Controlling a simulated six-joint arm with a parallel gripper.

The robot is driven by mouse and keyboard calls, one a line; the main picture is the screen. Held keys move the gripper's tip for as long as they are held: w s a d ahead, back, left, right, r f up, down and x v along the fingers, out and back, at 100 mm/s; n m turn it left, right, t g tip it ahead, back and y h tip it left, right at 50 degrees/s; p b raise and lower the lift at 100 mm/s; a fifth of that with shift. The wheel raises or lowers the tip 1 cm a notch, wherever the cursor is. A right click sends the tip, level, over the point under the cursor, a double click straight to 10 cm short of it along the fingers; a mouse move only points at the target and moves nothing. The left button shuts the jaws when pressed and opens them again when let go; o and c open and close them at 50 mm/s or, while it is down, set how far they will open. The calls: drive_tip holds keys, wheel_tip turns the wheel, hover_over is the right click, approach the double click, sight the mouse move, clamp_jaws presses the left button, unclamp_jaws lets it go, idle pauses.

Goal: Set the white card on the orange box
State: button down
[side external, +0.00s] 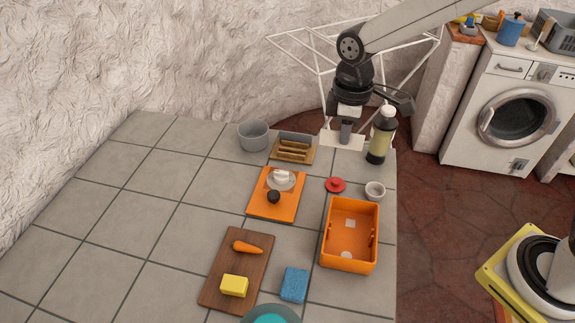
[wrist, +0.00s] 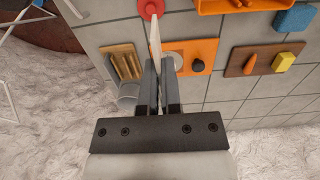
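My gripper (side external: 346,132) is at the back of the counter, left of the dark bottle. It is shut on the white card (side external: 330,141), which shows as a pale flat piece behind and beside the fingers. In the wrist view, the card (wrist: 155,42) is seen nearly edge-on, sticking out from between the two fingers (wrist: 160,70). The orange box (side external: 327,232) is an open bin at the right edge of the counter, in front of my gripper and apart from it. Its side shows at the top of the wrist view (wrist: 240,9). Pale patches show inside it.
A dark bottle (side external: 381,137) stands close right of my gripper. A wooden rack (side external: 292,150) and grey bowl (side external: 253,135) are left. The left counter is clear.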

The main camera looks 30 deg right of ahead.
drive_tip(key=s+a+f, duration=0.2)
drive_tip(key=s, duration=0.4)
drive_tip(key=s+a+f, duration=0.1)
drive_tip(key=s+a, duration=0.2)
drive_tip(key=s, duration=0.3)
drive_tip(key=shift+a+f, duration=0.25)
drive_tip(key=shift+f, duration=0.15)
drive_tip(key=shift+f, duration=0.15)
drive_tip(key=shift+f, duration=3.35)
drive_tip(key=shift+f, duration=0.95)
drive_tip(key=c, duration=0.7)
unclamp_jaws()
drive_tip(key=shift+c, duration=0.2)
